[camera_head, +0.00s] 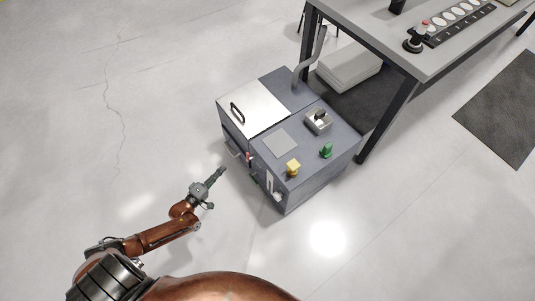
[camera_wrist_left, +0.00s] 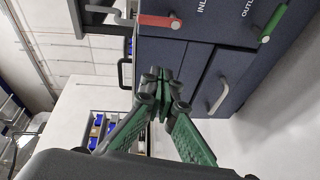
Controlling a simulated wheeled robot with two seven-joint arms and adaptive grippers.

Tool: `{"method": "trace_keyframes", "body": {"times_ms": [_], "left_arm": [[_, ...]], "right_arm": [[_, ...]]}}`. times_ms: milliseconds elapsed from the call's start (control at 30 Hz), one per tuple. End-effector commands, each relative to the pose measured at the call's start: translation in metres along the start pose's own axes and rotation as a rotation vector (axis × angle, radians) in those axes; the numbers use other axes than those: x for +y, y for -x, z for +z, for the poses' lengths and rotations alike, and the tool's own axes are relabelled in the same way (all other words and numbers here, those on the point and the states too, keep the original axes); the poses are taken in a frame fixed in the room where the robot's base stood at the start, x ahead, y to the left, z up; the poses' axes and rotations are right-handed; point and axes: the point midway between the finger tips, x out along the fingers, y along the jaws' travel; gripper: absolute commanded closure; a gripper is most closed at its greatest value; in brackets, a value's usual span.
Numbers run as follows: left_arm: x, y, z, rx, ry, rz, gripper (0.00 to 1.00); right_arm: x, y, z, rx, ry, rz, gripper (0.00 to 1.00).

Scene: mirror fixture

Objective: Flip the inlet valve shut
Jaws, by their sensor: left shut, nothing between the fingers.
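The inlet valve has a red handle (camera_wrist_left: 160,21) on the dark blue front of a machine (camera_head: 290,190), beside white lettering that reads "INL" before it is cut off. The handle lies sideways in the left wrist view. It shows small and partly unclear in the head view (camera_head: 248,157). A green handle (camera_wrist_left: 273,22) sits beside the "OUTLET" lettering and lies slanted. My left gripper (camera_head: 221,171) is shut and empty, in front of the machine. In the left wrist view its fingertips (camera_wrist_left: 163,78) are together, apart from the red handle. My right gripper is out of view.
The machine's top carries a metal lid (camera_head: 262,101), a yellow knob (camera_head: 293,167) and a green knob (camera_head: 326,151). Metal pull handles (camera_wrist_left: 218,96) stand out from its front. A grey table (camera_head: 450,50) stands behind at right. The floor at left is clear.

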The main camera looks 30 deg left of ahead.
Motion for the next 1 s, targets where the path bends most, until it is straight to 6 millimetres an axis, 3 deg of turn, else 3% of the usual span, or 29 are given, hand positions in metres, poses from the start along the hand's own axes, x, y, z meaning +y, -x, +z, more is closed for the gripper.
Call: {"method": "trace_keyframes", "body": {"times_ms": [233,567,767,1000], "left_arm": [[0.013,-0.019,-0.004,0.013,0.15,0.084,1.0],[0.016,-0.021,-0.004,0.013,0.152,0.087,1.0],[0.015,-0.038,-0.004,0.012,0.15,0.087,1.0],[0.017,-0.086,-0.004,0.011,0.15,0.085,1.0]], "right_arm": [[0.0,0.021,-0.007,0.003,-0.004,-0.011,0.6],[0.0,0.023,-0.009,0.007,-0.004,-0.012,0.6],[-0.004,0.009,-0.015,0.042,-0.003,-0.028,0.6],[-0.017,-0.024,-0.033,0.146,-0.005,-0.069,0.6]]}}
